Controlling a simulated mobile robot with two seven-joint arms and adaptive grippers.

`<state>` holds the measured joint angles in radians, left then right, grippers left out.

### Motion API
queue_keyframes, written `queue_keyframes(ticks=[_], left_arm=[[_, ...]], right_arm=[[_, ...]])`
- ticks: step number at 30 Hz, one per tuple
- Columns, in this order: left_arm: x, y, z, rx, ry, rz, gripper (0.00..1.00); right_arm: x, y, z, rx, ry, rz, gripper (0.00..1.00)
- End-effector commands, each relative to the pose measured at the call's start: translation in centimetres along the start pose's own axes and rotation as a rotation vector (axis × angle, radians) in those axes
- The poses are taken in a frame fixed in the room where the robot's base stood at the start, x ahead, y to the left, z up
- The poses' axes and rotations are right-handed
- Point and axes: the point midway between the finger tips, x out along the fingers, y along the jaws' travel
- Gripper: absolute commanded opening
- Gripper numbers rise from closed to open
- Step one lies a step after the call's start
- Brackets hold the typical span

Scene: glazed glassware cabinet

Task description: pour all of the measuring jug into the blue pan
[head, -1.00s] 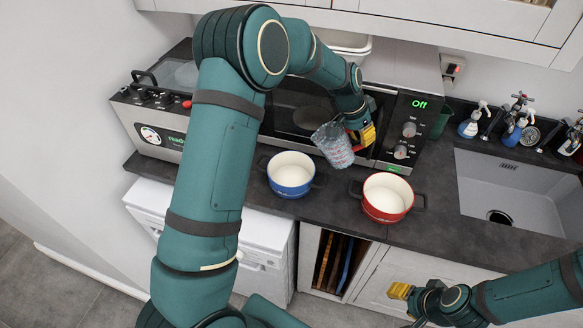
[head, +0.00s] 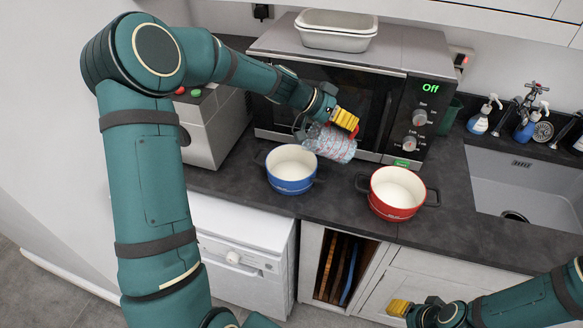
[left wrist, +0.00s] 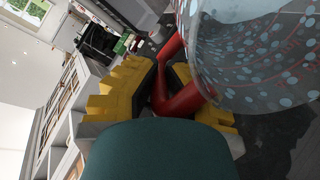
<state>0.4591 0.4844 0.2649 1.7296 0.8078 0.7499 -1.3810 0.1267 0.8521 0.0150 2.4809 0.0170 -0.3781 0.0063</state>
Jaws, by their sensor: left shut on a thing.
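The measuring jug (head: 332,144) is clear with pale spots and red markings. It is strongly tilted, just to the right of the blue pan (head: 291,178) and slightly above its rim. My left gripper (head: 343,119) is shut on its red handle, which shows between the yellow fingers in the left wrist view (left wrist: 165,92). The jug's clear wall (left wrist: 262,50) fills the upper right there. The blue pan's pale inside looks empty in the head view. I cannot make out the jug's contents or any stream. My right gripper (head: 399,307) is low at the front; its jaw state is unclear.
A red pan (head: 397,207) stands to the right on the dark worktop (head: 450,225). A microwave (head: 400,90) is close behind the jug, with white dishes (head: 336,40) on top. A sink (head: 525,200) is at the right. A grey machine (head: 205,130) stands left.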

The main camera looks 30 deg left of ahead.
Motion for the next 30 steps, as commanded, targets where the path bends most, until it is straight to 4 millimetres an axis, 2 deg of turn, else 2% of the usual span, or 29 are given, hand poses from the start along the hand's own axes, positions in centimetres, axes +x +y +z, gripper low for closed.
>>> queue_keyframes(ticks=[30], left_arm=[[-1.3, -0.4, 0.7, -0.001, 0.141, 0.087, 0.00]], right_arm=[[2.1, 0.8, 1.2, -0.008, -0.024, -0.003, 0.47]])
